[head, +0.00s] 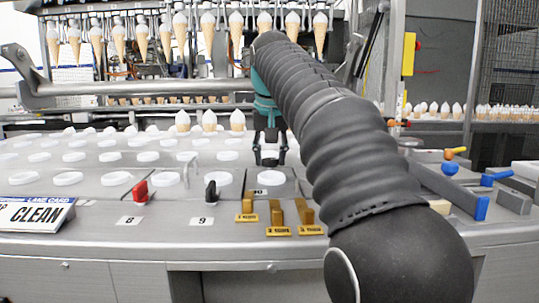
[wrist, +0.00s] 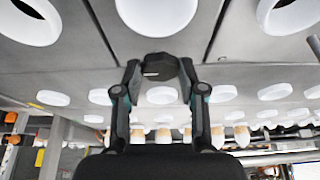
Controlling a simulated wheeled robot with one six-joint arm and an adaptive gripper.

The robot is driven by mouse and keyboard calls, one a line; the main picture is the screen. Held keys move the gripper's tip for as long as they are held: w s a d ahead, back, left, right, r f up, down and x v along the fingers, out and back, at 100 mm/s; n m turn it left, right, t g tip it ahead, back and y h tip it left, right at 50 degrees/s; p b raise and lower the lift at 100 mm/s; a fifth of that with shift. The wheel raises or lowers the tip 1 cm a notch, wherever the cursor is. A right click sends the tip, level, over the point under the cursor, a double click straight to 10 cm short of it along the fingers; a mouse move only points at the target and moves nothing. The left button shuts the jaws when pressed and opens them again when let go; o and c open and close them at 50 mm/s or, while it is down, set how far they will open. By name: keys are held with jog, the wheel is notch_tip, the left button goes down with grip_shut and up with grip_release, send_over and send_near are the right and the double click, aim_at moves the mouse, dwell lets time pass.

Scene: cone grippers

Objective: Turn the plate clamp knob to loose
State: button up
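My gripper (head: 270,158) points down over the grey plate, above the white cup holder near the label 10. Its fingers stand apart in the head view. In the wrist view a dark faceted knob (wrist: 156,67) with a short pale line on it lies between the fingertips of my gripper (wrist: 158,72) and fills the gap. I cannot tell whether both fingers press on it. I do not clearly make this knob out in the head view, where the gripper covers that spot.
A red lever (head: 140,192) and a black lever (head: 211,191) stand at the plate's front, left of several brass blocks (head: 277,212). A CLEAN card (head: 36,213) lies far left. Blue-handled and orange-tipped parts (head: 467,195) lie right. Cones (head: 209,38) hang behind.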

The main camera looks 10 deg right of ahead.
jog(key=shift+c, duration=1.1)
jog(key=shift+d+r+n+y+p, duration=0.2)
jog(key=shift+n+y+p, duration=0.2)
jog(key=shift+n+p, duration=0.65)
jog(key=n+y+p, duration=0.1)
jog(key=n, duration=0.1)
jog(key=n+y, duration=0.1)
jog(key=n, duration=0.2)
jog(key=shift+w+d+f+g+p, duration=0.1)
jog(key=shift+d+f+g+p, duration=0.05)
jog(key=shift+g+p, duration=0.2)
jog(key=n, duration=0.2)
jog(key=n+g+y, duration=0.1)
jog(key=n, duration=0.2)
jog(key=shift+w+d+n+y, duration=0.15)
jog(key=shift+n+y, duration=0.15)
jog(key=shift+n, duration=0.05)
jog(key=shift+w+n+g+y, duration=0.1)
jog(key=shift+n+g+y, duration=0.5)
jog(key=shift+n, duration=1.4)
jog(key=shift+g, duration=0.25)
